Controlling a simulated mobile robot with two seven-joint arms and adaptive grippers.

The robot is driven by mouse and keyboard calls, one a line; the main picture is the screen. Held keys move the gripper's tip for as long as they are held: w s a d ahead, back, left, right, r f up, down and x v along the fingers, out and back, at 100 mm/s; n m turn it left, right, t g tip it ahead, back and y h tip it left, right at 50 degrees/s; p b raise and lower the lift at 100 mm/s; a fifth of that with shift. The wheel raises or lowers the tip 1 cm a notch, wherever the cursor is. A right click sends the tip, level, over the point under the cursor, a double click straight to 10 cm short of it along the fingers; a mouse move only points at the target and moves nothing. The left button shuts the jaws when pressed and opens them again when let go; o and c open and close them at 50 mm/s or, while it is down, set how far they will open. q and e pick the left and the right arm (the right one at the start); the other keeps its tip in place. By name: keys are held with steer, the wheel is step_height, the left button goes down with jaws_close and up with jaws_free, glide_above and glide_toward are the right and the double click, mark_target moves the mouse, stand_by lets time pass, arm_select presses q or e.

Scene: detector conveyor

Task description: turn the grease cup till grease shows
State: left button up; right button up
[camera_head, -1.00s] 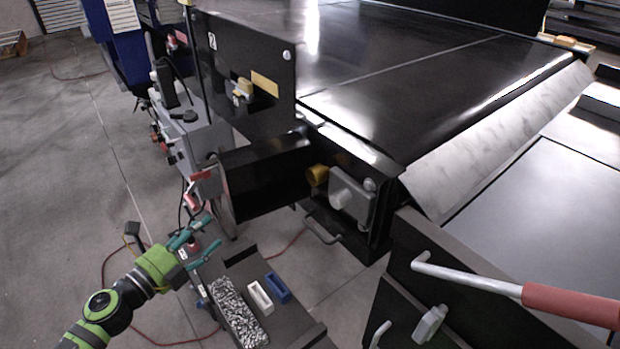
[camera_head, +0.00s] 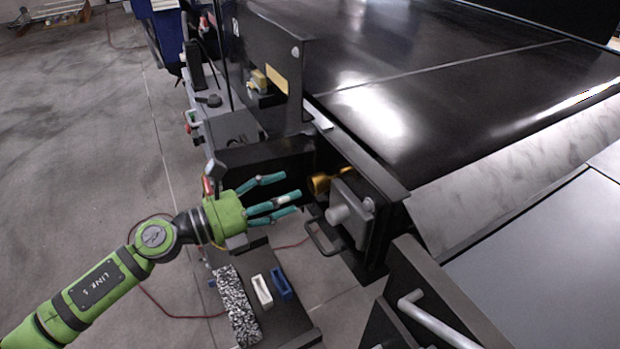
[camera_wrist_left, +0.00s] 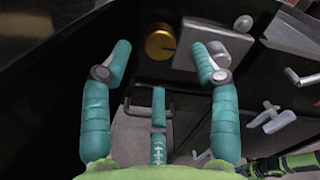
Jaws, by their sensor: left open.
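The grease cup (camera_head: 321,183) is a round brass-yellow cap on the black conveyor frame, left of a grey box with a round knob. In the left wrist view the cup (camera_wrist_left: 160,41) shows face-on, with a dark mark at its right edge, ahead of and between the two side fingertips. My left gripper (camera_head: 291,194) is open and empty. Its teal fingers point right at the cup, with a small gap left; they are apart from it. I cannot make out any grease.
The grey box (camera_head: 352,208) sits close to the cup's right. A bent handle (camera_head: 322,240) is below it. A black panel (camera_head: 268,160) stands behind the fingers. A low dark bench holds a speckled tray (camera_head: 236,305), a white bin (camera_head: 262,291) and a blue bin (camera_head: 281,284).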

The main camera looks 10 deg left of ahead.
mark_target(310, 182)
arm_select(q)
steer(key=p+x, duration=0.1)
steer(key=x, duration=0.2)
steer(key=shift+w+d+r, duration=0.15)
steer(key=shift+w+d, duration=0.1)
steer(key=shift+w+d+p, duration=0.15)
steer(key=shift+d+p, duration=0.15)
steer(key=shift+p, duration=0.05)
steer(key=shift+d, duration=0.15)
steer(key=c, duration=1.1)
arm_select(e)
steer(key=shift+s+r, duration=0.2)
steer(key=shift+r, duration=0.4)
steer(key=shift+s+r, duration=0.2)
steer(key=shift+r, duration=0.4)
arm_select(q)
steer(key=shift+w+r, duration=0.1)
steer(key=shift+c, duration=0.2)
arm_select(e)
steer(key=shift+a+f, duration=0.1)
steer(key=shift+a, duration=0.3)
